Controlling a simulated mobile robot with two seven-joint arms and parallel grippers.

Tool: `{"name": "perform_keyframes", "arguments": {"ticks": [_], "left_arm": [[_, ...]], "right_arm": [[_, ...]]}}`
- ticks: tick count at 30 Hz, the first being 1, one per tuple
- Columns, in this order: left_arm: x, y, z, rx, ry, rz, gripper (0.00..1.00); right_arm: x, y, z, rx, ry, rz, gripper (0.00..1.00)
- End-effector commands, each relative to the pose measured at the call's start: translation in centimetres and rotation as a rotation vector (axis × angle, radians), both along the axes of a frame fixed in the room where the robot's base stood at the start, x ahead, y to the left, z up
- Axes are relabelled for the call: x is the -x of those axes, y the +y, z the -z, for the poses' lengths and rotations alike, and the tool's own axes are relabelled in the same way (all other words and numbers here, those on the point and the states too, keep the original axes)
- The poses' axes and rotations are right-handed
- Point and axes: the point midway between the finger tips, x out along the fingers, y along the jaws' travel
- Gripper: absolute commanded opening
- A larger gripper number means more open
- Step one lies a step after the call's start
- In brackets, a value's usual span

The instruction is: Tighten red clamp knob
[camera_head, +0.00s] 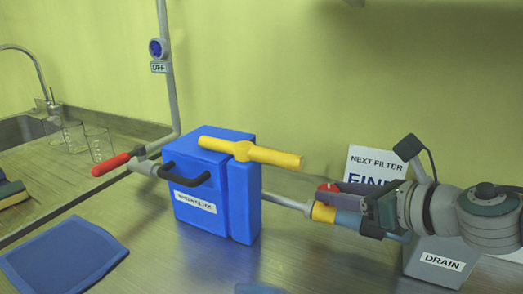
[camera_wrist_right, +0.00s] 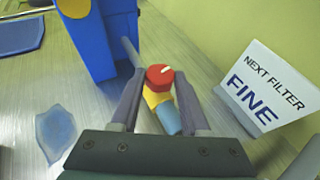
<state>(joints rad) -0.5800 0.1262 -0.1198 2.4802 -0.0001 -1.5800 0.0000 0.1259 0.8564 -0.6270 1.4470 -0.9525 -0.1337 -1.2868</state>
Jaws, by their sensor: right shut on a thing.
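The red clamp knob (camera_wrist_right: 160,75) is a round cap with a pale mark on top. It sits on a yellow clamp (camera_wrist_right: 153,98) that joins a grey pipe to a blue hose end (camera_wrist_right: 168,118). My right gripper (camera_wrist_right: 159,82) is shut on the knob, with one finger on each side of it. In the head view the knob (camera_head: 328,187) is partly hidden by a finger, and the yellow clamp (camera_head: 323,212) shows below it. My left gripper is not in view.
A blue filter housing (camera_head: 215,195) with a yellow bar handle (camera_head: 250,152) stands left of the clamp. A sign (camera_head: 374,163) reading "NEXT FILTER FINE" stands behind my gripper. A grey "DRAIN" box (camera_head: 435,262) is below my arm.

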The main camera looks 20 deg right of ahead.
Motion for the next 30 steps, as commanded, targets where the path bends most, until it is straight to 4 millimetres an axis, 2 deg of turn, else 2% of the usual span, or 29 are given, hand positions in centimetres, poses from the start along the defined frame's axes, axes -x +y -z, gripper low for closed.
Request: {"name": "perform_keyframes", "arguments": {"ticks": [1,3,9,13,22,30], "left_arm": [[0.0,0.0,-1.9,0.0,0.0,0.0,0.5],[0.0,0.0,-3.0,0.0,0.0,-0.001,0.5],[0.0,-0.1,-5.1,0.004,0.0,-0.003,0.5],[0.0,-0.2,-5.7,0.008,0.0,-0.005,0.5],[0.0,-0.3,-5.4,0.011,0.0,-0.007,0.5],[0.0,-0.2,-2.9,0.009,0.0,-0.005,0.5]], "right_arm": [[0.0,0.5,-1.0,-0.007,0.001,0.043,0.0],[0.0,0.6,-0.8,-0.008,0.001,0.111,0.0],[0.0,1.1,-0.5,-0.007,0.0,0.302,0.0],[-0.1,1.3,-0.3,-0.007,0.0,0.425,0.0],[-0.5,1.9,0.1,-0.007,-0.002,0.71,0.0],[-0.9,2.3,0.5,-0.006,-0.003,0.965,0.0]]}}
